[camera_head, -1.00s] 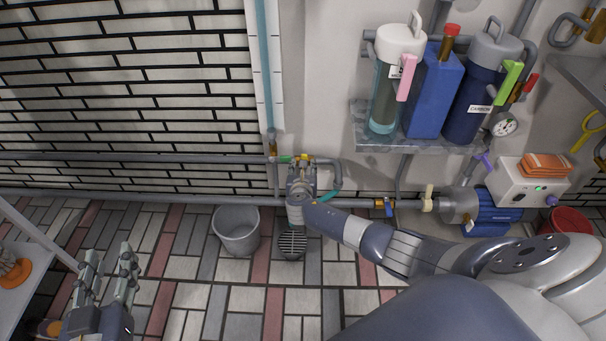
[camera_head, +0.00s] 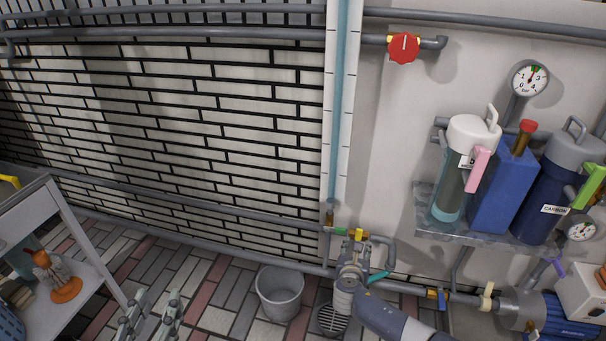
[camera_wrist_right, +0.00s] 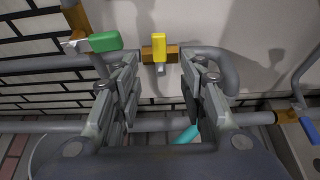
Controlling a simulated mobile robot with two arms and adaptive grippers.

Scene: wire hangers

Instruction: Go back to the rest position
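My left gripper (camera_head: 152,308) shows at the bottom edge of the head view. Its two fingers stand apart with nothing between them. My right gripper (camera_head: 355,252) is by the wall pipes, close to the green-handled valve (camera_head: 335,231) and the yellow-handled valve (camera_head: 357,235). In the right wrist view my right gripper (camera_wrist_right: 159,68) has its fingers spread and holds nothing. The yellow handle (camera_wrist_right: 159,42) shows beyond the gap and the green handle (camera_wrist_right: 91,42) lies to the left. A teal handle (camera_wrist_right: 187,135) shows low between the fingers.
A grey bucket (camera_head: 280,292) stands on the tiled floor beside a drain (camera_head: 332,320). A shelf (camera_head: 470,236) with filter bottles is at right. A metal rack (camera_head: 82,232) stands at left. A red valve wheel (camera_head: 404,48) is high on the wall.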

